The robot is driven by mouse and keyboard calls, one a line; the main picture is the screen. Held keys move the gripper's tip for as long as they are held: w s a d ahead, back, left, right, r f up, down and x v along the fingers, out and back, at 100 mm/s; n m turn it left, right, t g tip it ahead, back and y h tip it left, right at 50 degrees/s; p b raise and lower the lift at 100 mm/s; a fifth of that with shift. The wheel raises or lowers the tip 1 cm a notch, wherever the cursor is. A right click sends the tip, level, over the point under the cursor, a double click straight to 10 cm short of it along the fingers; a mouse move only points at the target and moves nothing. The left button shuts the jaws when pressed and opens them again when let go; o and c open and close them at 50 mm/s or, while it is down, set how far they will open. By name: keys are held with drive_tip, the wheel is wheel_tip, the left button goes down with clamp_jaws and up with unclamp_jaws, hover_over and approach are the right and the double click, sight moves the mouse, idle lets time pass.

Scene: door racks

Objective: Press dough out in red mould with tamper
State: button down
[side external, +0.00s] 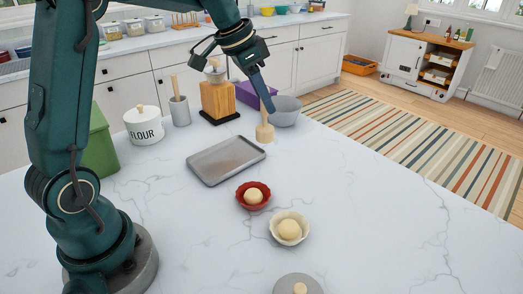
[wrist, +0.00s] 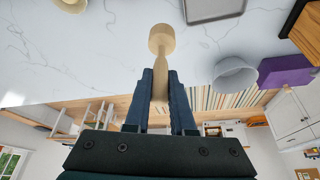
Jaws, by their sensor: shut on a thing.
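The wooden tamper (side external: 265,131) is held upright by my gripper (side external: 266,100), with its wide head down near the counter beside the grey bowl. In the wrist view the tamper (wrist: 160,42) runs out from between the two fingers of my gripper (wrist: 161,80), which are shut on its handle. I cannot tell whether the tamper head touches the counter.
A grey baking tray (side external: 226,160) lies between the tamper and the red mould. A grey bowl (side external: 287,112), purple box (side external: 247,95), wooden block (side external: 218,100), grey utensil pot (side external: 180,111) and flour jar (side external: 144,130) stand towards the back. The right side of the counter is clear.

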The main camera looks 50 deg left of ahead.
drive_tip(key=s+d+f, duration=0.5)
drive_tip(key=s+f, duration=0.1)
drive_tip(key=s, duration=0.1)
drive_tip(key=shift+s+d+f, duration=0.25)
drive_tip(key=shift+s, duration=0.05)
drive_tip(key=shift+f, duration=1)
idle(2.5)
drive_tip(key=shift+r, duration=0.85)
drive_tip(key=shift+f, duration=0.2)
drive_tip(key=shift+f, duration=0.35)
drive_tip(key=shift+f, duration=0.65)
idle(1.5)
